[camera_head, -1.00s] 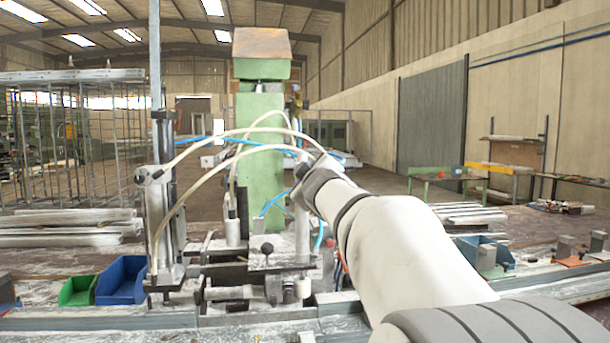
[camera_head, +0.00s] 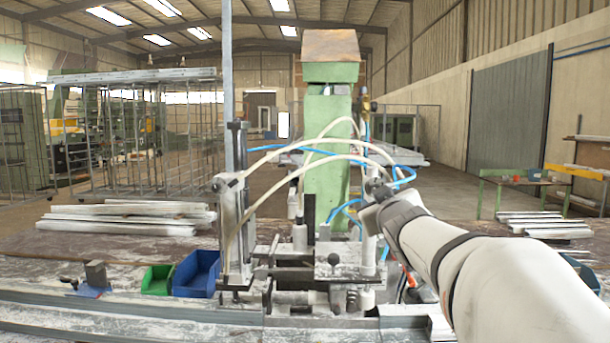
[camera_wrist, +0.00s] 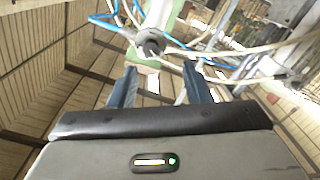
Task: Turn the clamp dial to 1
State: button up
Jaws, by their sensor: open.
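The clamp fixture (camera_head: 238,205) stands on the bench, with upright metal posts, pale hoses and blue tubes. A round grey knob-like part (camera_wrist: 150,42) shows beyond my fingers in the wrist view. It may be the clamp dial, but no numbers or pointer can be read on it. My gripper (camera_wrist: 160,70) is open, its two dark fingers apart with nothing seen held between them. The knob-like part lies ahead of the fingertips, apart from them in the picture. In the head view my arm reaches in from the right to the fixture's right side, and the fingers cannot be made out.
A black ball knob (camera_head: 333,258) sits at the fixture's front. A green column (camera_head: 327,185) rises behind it. Blue (camera_head: 197,273) and green (camera_head: 157,280) bins stand left of the fixture. White profiles (camera_head: 125,217) are stacked at the back left. Hoses arch close to my gripper.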

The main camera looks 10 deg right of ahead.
jog(key=w+d+m+p, duration=0.2)
jog(key=w+m+p, duration=0.4)
jog(key=shift+w+d+r+h, duration=0.15)
jog(key=shift+w+d+h, duration=0.15)
jog(key=shift+d, duration=0.1)
jog(key=shift+s, duration=0.1)
grip_shut()
dwell(0.5)
jog(key=shift+b, duration=0.35)
